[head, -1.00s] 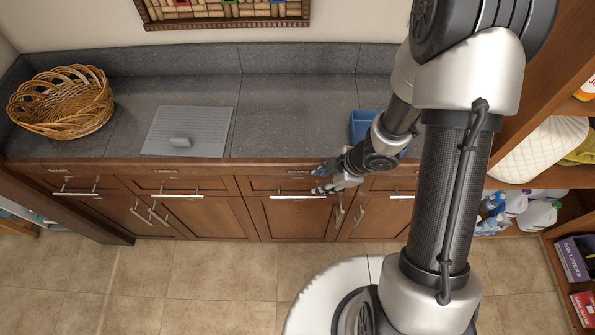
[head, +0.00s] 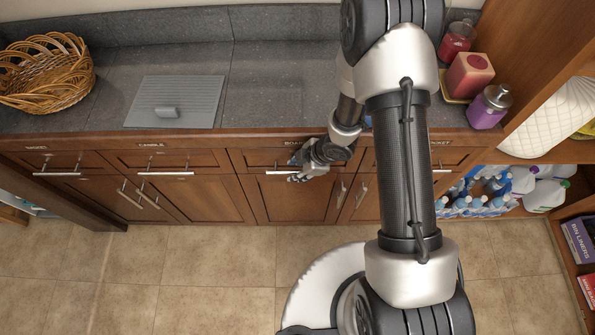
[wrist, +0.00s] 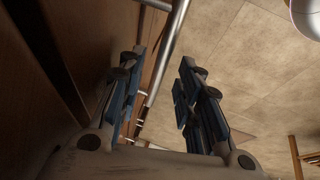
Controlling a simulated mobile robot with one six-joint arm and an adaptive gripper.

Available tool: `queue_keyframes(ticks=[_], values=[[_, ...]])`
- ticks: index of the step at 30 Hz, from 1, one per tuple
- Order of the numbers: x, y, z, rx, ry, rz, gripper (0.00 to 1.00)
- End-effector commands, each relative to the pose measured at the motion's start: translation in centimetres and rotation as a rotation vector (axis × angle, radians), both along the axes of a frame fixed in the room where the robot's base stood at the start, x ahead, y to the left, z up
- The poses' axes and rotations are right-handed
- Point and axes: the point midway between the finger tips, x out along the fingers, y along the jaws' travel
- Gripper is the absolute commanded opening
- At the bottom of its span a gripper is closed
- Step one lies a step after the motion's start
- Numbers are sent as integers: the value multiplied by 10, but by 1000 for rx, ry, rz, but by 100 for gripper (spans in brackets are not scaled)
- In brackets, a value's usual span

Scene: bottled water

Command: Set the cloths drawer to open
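A row of shut wooden drawers runs under the counter, with small labels too blurred to read surely; I cannot tell which says cloths. Their fronts include a far left drawer (head: 30,162), a second drawer (head: 125,160), a third drawer (head: 245,158) and a right drawer (head: 455,157), partly behind my arm. My gripper (head: 294,170) is at the right end of the third drawer's bar handle (head: 265,173). In the wrist view my gripper (wrist: 160,95) has its fingers spread, with a metal bar (wrist: 167,60) running between them, nearer the left finger. I cannot tell whether they touch.
Cupboard doors (head: 210,200) are below the drawers. A right shelf holds bottles (head: 545,195).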

Motion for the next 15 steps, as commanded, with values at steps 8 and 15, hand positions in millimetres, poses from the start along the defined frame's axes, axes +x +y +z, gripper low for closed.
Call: queue_keyframes(ticks=[8,15], values=[[1,2,-4,0,-1,1,32],[1,2,-4,0,-1,0,22]])
